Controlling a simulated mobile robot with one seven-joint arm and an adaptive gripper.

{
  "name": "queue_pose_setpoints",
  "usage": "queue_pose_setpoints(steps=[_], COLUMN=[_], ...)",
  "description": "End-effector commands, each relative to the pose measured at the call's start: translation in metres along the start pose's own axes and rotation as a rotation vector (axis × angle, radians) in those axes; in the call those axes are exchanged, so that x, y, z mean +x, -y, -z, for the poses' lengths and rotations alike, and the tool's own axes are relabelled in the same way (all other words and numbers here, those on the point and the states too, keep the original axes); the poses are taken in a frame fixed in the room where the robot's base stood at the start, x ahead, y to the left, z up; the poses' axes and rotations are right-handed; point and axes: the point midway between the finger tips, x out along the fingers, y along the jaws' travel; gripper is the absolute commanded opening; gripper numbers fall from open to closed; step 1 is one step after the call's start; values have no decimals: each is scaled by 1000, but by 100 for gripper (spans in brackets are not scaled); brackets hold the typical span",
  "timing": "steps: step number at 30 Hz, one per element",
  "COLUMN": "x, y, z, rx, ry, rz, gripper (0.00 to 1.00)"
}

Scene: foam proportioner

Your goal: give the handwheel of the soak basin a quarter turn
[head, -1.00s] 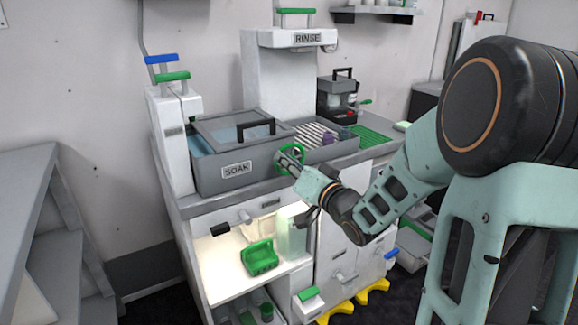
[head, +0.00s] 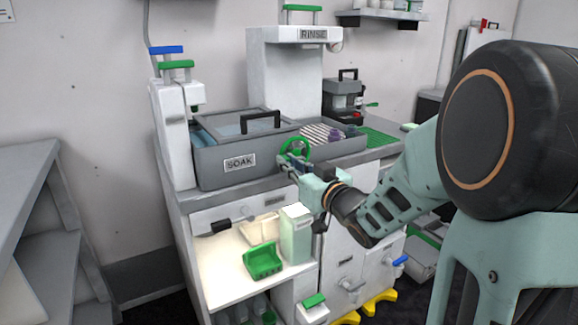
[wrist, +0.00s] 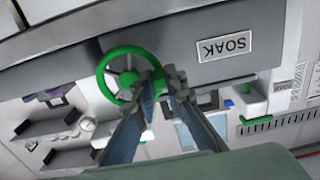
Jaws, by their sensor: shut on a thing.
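The soak basin (head: 222,168) is a grey tub with a SOAK label and a lid with a black handle, on the counter at the centre. Its green handwheel (head: 297,148) is on the front at the basin's right end. In the wrist view the handwheel (wrist: 103,66) is left of the upside-down SOAK label. My gripper (head: 291,162) is at the handwheel, and its two fingers (wrist: 160,84) reach the lower right of the rim. It is shut on the rim; the exact contact is partly hidden by the fingers.
A rinse rack (head: 345,146) stands right of the basin and a white tap column (head: 172,135) to its left. Below are a lit shelf with a green tray (head: 262,260) and a pale green box (head: 296,236). A grey bench (head: 35,200) is at left.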

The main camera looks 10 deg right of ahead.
Motion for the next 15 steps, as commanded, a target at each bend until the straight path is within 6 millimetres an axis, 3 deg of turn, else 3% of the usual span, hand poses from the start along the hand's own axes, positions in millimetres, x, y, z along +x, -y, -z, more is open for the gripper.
queue_pose_setpoints(steps=[11, 12, 15], x=[0, 0, 0], y=[0, 0, 0], z=[-2, -2, -2], rx=[-6, -6, -6], ry=[3, 3, 3], rz=[0, 0, 0], gripper=[0, 12, 24])
